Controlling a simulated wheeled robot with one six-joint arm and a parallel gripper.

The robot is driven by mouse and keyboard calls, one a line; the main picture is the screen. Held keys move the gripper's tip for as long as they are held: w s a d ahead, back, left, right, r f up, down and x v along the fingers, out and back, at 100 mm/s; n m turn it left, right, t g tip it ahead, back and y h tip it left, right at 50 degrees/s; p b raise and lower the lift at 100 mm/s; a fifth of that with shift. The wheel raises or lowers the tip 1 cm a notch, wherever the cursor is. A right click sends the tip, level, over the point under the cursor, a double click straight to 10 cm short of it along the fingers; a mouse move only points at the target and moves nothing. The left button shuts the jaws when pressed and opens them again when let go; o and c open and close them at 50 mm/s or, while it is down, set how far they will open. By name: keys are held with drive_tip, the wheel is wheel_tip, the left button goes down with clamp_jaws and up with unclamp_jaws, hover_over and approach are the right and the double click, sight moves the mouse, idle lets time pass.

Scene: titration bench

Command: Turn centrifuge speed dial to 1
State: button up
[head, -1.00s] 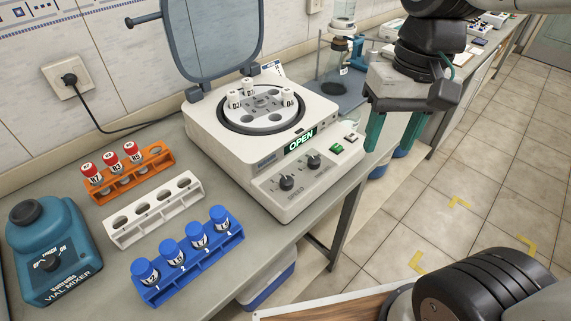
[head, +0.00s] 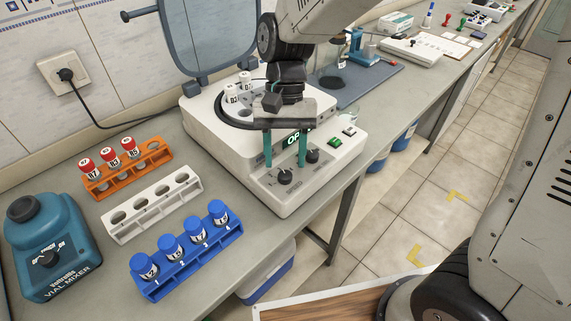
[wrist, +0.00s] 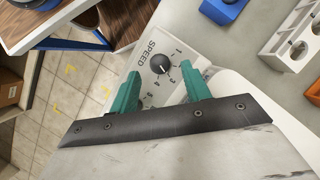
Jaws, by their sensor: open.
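The white centrifuge (head: 225,148) stands on the bench with its lid (head: 205,40) raised. Its black speed dial (head: 285,176) is the left knob on the front panel. The dial also shows in the wrist view (wrist: 161,64), beside the SPEED label and printed numbers including 1, 3 and 4. Its pointer mark is too small to read surely. My gripper (head: 285,164) is open, pointing down over the panel. Its green fingers stand apart on either side of the dial in the picture, also in the wrist view (wrist: 160,71). I cannot tell whether they touch it.
A second knob (head: 312,156) and a green switch (head: 334,143) sit right of the dial. My gripper partly hides the display (head: 296,138). Orange (head: 158,158), white (head: 150,213) and blue (head: 190,268) racks and the vial mixer (head: 50,255) stand left.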

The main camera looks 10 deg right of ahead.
sight(285, 177)
drive_tip(key=shift+x, duration=1.4)
drive_tip(key=c, duration=1)
